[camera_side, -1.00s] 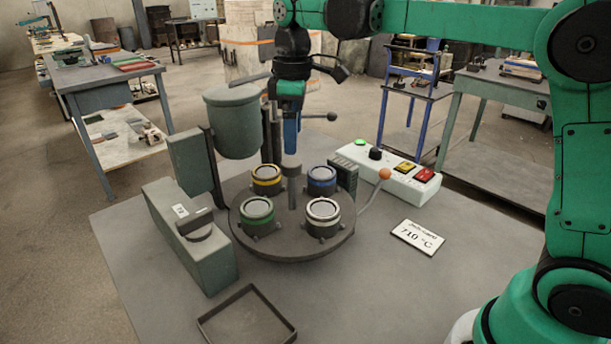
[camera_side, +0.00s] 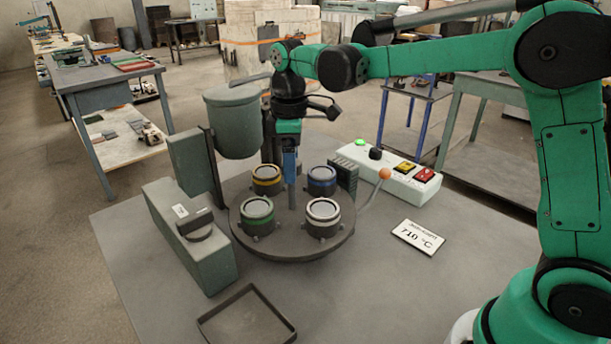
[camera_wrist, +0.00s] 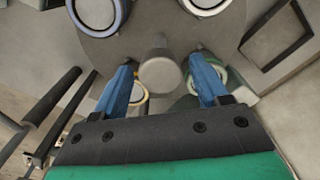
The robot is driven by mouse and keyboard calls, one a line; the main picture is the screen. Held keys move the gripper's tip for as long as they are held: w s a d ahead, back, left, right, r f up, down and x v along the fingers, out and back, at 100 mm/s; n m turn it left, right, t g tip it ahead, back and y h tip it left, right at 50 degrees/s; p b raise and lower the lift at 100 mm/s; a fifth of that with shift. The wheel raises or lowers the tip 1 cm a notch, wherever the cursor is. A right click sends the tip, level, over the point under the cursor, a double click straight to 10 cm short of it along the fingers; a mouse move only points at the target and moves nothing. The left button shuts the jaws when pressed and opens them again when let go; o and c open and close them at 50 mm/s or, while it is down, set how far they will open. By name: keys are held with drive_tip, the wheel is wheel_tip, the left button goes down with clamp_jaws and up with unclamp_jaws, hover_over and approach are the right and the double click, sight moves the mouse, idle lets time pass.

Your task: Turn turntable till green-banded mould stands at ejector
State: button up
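The dark round turntable (camera_side: 290,243) bears four moulds around a central post (camera_wrist: 160,70). The green-banded mould (camera_side: 257,216) stands at the front left in the side view; it also shows behind a finger in the wrist view (camera_wrist: 238,88). The yellow-banded mould (camera_side: 267,180) is back left, the blue-banded mould (camera_side: 321,181) back right, and the white-banded mould (camera_side: 322,217) front right. My gripper (camera_side: 291,178) points down over the turntable's middle. In the wrist view its blue fingers (camera_wrist: 164,64) are open, one on each side of the post, with gaps visible. I cannot tell which part is the ejector.
A grey pot (camera_side: 235,120) stands at the back left, above a long grey box (camera_side: 195,240). A ribbed block (camera_side: 345,174) and an orange-knobbed lever (camera_side: 384,174) are at the right, near a button box (camera_side: 400,182). An empty tray (camera_side: 246,318) lies in front.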

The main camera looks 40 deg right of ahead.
clamp_jaws()
drive_tip(key=shift+n, duration=9)
